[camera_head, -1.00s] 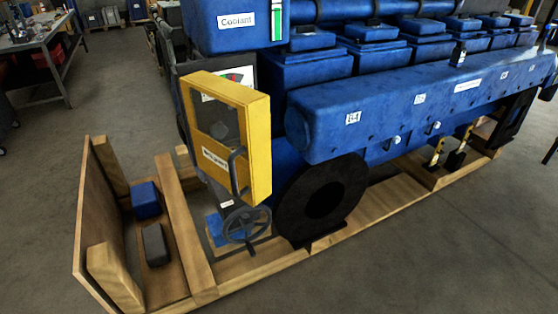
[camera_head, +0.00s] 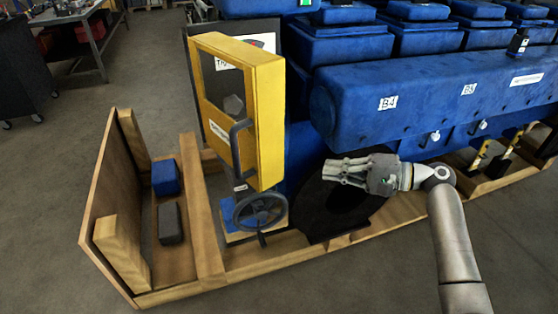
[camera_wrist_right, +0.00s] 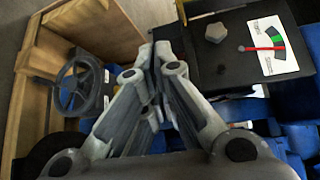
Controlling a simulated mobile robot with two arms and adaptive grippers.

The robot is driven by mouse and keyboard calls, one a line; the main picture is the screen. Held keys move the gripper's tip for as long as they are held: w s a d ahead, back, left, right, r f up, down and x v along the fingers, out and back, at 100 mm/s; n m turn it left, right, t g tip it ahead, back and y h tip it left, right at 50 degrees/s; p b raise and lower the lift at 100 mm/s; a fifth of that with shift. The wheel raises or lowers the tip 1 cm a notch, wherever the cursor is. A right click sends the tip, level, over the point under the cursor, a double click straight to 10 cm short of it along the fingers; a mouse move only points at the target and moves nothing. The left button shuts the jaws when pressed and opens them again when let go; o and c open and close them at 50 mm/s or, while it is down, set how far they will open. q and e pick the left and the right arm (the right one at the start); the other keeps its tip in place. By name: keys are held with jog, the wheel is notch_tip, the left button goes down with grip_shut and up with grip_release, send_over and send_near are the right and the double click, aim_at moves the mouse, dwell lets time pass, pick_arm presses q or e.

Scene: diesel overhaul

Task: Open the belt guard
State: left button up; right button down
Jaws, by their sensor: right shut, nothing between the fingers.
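The belt guard (camera_head: 270,115) is a yellow box-like frame with a window, a white label and a dark curved handle (camera_head: 237,145) on its front. It stands upright at the left end of the blue engine. I cannot tell whether it is latched. My right gripper (camera_head: 330,170) is shut and empty, pointing left, to the right of the guard and apart from its handle in the picture. In the right wrist view its fingers (camera_wrist_right: 152,62) are together, and I cannot make out the yellow guard there. My left gripper is not in view.
A handwheel (camera_head: 260,210) stands below the guard; it also shows in the right wrist view (camera_wrist_right: 80,88). A black ring (camera_head: 315,215) lies behind my right gripper. The wooden pallet (camera_head: 207,215) holds a blue block (camera_head: 167,177) and a dark block (camera_head: 170,223). Floor in front is clear.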

jog(key=s+r+n+g+y, duration=0.25)
jog(key=s+r+n, duration=0.2)
jog(key=r, duration=0.55)
jog(key=g+p, duration=0.1)
jog(key=p, duration=0.2)
send_near(249, 152)
jog(key=w+a, duration=0.1)
jog(key=w, duration=0.3)
jog(key=shift+m, duration=0.45)
jog(key=s+a, duration=0.1)
jog(key=a+p, duration=0.1)
jog(key=s+a, duration=0.1)
jog(key=shift+s+a+f+p, duration=0.25)
jog(key=shift+s+p, duration=0.05)
jog(key=shift+f, duration=0.1)
